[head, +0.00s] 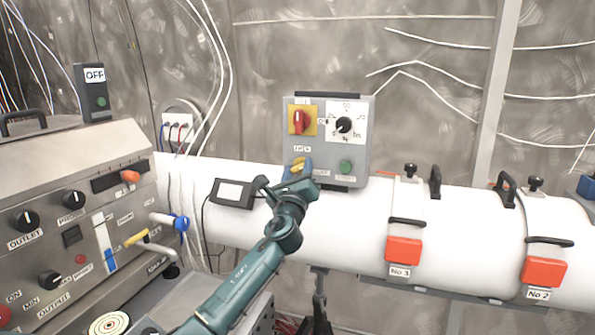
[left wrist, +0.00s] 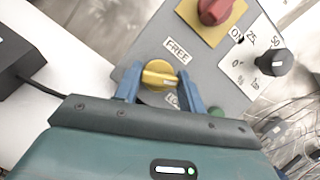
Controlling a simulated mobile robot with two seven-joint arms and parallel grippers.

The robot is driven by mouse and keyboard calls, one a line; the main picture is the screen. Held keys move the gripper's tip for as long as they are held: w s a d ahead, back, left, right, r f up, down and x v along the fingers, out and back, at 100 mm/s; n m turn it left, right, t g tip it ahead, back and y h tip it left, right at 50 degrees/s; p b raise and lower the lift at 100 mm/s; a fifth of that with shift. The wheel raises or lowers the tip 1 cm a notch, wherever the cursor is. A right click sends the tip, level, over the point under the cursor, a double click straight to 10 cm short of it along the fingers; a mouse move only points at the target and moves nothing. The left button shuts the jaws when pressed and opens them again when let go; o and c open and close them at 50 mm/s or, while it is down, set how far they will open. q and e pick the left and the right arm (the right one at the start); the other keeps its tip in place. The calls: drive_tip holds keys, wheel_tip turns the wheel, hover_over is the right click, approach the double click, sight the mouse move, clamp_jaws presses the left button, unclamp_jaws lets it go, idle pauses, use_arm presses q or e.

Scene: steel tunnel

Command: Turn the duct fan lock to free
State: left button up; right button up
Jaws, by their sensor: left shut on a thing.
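The grey fan control box (head: 330,128) stands on the white duct. Its yellow duct fan lock (head: 298,166) is at the lower left of the box's face. In the left wrist view the yellow lock knob (left wrist: 159,76) has a raised bar lying nearly level in the picture. A FREE label (left wrist: 177,49) is above it and a partly hidden label starting with "LO" (left wrist: 172,100) is below it. My left gripper (head: 294,172) is shut on the lock's bar, with one blue finger (left wrist: 158,84) at each end. My right gripper is not in view.
A red switch on a yellow plate (head: 302,121), a black dial (head: 344,125) and a green button (head: 345,167) share the box. A small grey display (head: 233,192) sits just left of my gripper. A steel control console (head: 80,220) fills the left. Red duct latches (head: 403,249) are at right.

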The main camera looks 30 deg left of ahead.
use_arm(q)
drive_tip(key=n+g, duration=0.1)
drive_tip(key=n, duration=0.1)
drive_tip(key=n+y+p, duration=0.1)
drive_tip(key=n, duration=0.2)
drive_tip(key=shift+r+g, duration=0.1)
drive_tip(key=shift+g, duration=0.3)
drive_tip(key=n+g+y+p, duration=0.1)
drive_tip(key=n, duration=0.2)
drive_tip(key=shift+d, duration=0.1)
drive_tip(key=n+g+p, duration=0.1)
drive_tip(key=n+p, duration=0.1)
drive_tip(key=n, duration=0.2)
drive_tip(key=shift+g, duration=0.3)
drive_tip(key=shift+n+g+p, duration=0.4)
drive_tip(key=shift+n+p, duration=0.05)
drive_tip(key=shift+n, duration=0.45)
drive_tip(key=shift+n+p, duration=0.3)
drive_tip(key=shift+n, duration=0.2)
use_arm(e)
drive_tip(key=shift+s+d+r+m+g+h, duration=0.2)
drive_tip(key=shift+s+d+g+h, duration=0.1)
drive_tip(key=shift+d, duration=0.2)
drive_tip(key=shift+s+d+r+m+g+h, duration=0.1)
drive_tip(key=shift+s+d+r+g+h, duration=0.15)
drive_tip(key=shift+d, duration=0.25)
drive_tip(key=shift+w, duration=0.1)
use_arm(q)
drive_tip(key=o, duration=1)
